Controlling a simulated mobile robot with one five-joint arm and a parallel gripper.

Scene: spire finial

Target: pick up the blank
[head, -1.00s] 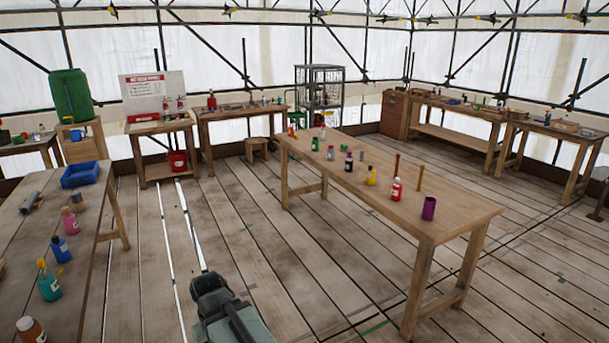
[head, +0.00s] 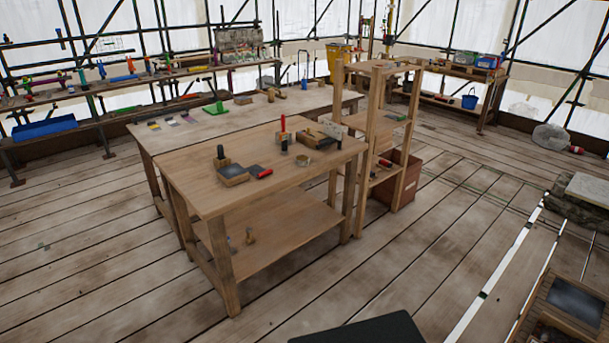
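I cannot make out for certain which item is the blank. The near wooden workbench (head: 230,210) holds a small wooden block with a dark top (head: 232,174), a red-and-black item (head: 259,172), an upright red-handled tool (head: 283,135), a pale round ring-like piece (head: 304,160) and a wooden box-like piece (head: 318,137). The items are small, and their details are unclear. My gripper does not show in the head view. A dark flat shape at the bottom edge may be part of me.
A second bench (head: 185,134) adjoins behind, with a green item (head: 214,110) on it. A wooden shelf unit (head: 370,200) stands at the near bench's right end. A stone block (head: 588,190) lies far right.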

